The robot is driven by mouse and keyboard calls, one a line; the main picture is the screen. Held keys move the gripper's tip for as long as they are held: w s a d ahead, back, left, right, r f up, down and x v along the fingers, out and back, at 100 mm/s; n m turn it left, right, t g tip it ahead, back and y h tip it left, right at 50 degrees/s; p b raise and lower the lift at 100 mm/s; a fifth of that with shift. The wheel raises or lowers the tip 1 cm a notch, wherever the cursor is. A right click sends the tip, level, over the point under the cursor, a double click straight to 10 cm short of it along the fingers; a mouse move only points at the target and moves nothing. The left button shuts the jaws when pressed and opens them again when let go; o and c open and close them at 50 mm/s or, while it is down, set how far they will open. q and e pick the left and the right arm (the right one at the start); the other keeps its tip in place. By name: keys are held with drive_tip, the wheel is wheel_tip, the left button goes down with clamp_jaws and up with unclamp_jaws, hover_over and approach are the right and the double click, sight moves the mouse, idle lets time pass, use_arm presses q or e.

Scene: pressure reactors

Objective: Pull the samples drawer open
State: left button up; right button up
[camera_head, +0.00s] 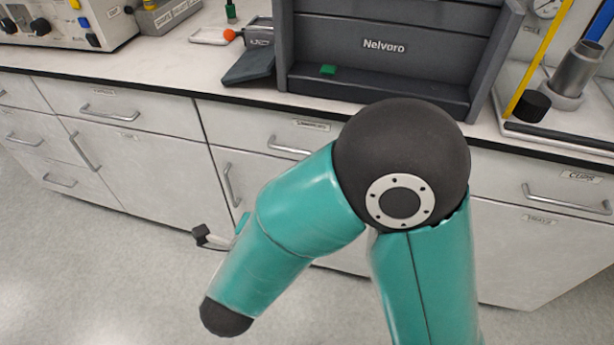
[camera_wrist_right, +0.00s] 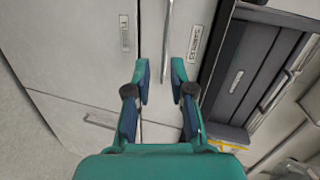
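The samples drawer (camera_head: 255,122) is in the middle of the bench front and looks shut, flush with its neighbours. Its metal bar handle (camera_head: 288,148) is partly covered by my right arm in the head view. In the right wrist view the handle (camera_wrist_right: 168,42) runs upright beside a label (camera_wrist_right: 195,43) that seems to read "Samples". My right gripper (camera_wrist_right: 159,80) is open and empty, its fingers pointing at the drawer front, with the handle ahead between their lines. Contact does not show. In the head view my arm hides most of this gripper. My left gripper is not in view.
A dark grey Nelvoro cabinet (camera_head: 385,45) stands on the bench above the drawer. A cupboard door with an upright handle (camera_head: 229,185) is below it. Other drawers (camera_head: 120,105) flank it. The floor (camera_head: 90,270) at the left is clear.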

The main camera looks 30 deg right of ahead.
sight(307, 154)
use_arm(q)
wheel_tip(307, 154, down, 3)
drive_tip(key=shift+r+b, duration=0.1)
drive_tip(key=shift+b, duration=0.75)
use_arm(e)
drive_tip(key=w+d+f, duration=0.1)
drive_tip(key=w+d, duration=0.1)
drive_tip(key=d, duration=0.2)
drive_tip(key=w+d+m, duration=0.1)
drive_tip(key=w+d, duration=0.2)
drive_tip(key=d, duration=0.1)
drive_tip(key=w+d+f+m+h, duration=0.1)
drive_tip(key=w+d, duration=0.2)
drive_tip(key=d, duration=0.2)
drive_tip(key=shift+w+f+g, duration=0.2)
drive_tip(key=shift+f+g, duration=0.15)
drive_tip(key=shift+g, duration=0.05)
clamp_jaws()
